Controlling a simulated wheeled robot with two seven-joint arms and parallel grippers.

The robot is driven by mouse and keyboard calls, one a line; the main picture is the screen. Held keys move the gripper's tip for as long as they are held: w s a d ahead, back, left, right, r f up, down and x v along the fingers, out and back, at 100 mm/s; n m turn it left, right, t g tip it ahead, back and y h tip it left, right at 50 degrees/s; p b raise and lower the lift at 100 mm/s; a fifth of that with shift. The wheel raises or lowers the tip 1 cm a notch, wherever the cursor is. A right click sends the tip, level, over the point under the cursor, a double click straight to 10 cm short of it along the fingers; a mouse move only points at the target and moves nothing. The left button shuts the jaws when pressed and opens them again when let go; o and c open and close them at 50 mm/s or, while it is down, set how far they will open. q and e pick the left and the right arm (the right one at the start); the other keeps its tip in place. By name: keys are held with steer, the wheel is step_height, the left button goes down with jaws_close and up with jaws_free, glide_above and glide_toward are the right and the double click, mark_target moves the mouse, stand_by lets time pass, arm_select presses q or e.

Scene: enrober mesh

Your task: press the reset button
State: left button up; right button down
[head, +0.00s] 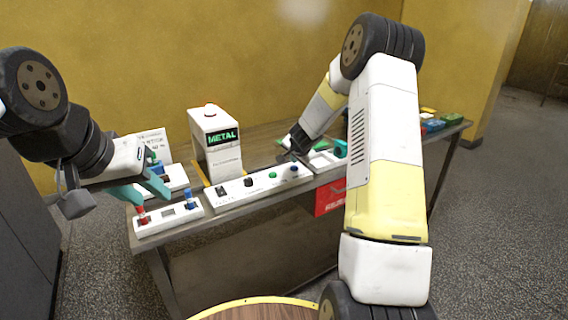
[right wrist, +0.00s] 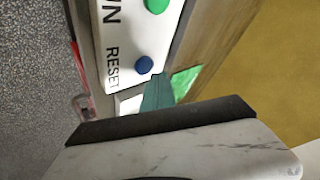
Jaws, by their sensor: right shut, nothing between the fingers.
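The blue reset button (right wrist: 144,64) sits on the white control panel (right wrist: 120,20), beside the printed word RESET. It also shows in the head view (head: 294,168) at the panel's right end. My right gripper (right wrist: 159,77) is shut and empty. In the right wrist view its teal tips are close beside the blue button; I cannot tell whether they touch. In the head view the right gripper (head: 288,157) is just above and beside the button, its tips hard to make out. My left gripper (head: 141,191) is open and empty above the small left panel.
A green button (head: 272,175) and black knobs share the panel. A white box (head: 216,145) with a METAL display stands behind it. The small panel (head: 168,217) at left carries red and blue levers. A red sign (head: 328,199) hangs at the table's front. Colored items (head: 432,125) lie at the far right.

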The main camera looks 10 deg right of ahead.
mark_target(294, 168)
steer(key=shift+f, duration=0.2)
stand_by(0.4)
steer(key=shift+f, duration=0.25)
steer(key=shift+f, duration=0.5)
stand_by(0.6)
steer(key=shift+r, duration=0.9)
steer(key=shift+r, duration=2.55)
